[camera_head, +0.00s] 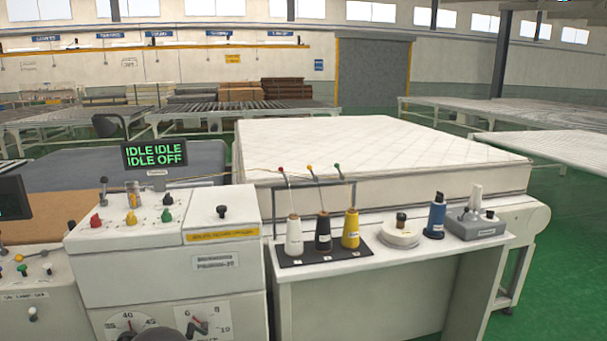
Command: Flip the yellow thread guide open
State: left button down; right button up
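Neither of my grippers can be made out in the head view. Two yellow parts could be the yellow thread guide. One is a small yellow knob (131,218) on the sloped top of the white machine housing, between a red knob (96,221) and a green knob (167,215). The other is a small yellow tip (309,168) on the thread stand, between a red tip (281,169) and a green tip (337,166). Whether either is open or shut is too small to tell. White, black and yellow thread cones (350,228) stand below the tips.
A white side table (400,262) bears the cones, a blue spool (436,215) and a grey device (474,222). A quilted white mattress (370,145) lies behind. A display (155,154) reads IDLE and OFF. A dark rounded shape at the bottom edge is unclear.

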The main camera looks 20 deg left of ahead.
aim_at(309, 168)
jog(key=u, duration=0.05)
jog(key=i, duration=0.9)
jog(key=z, duration=0.05)
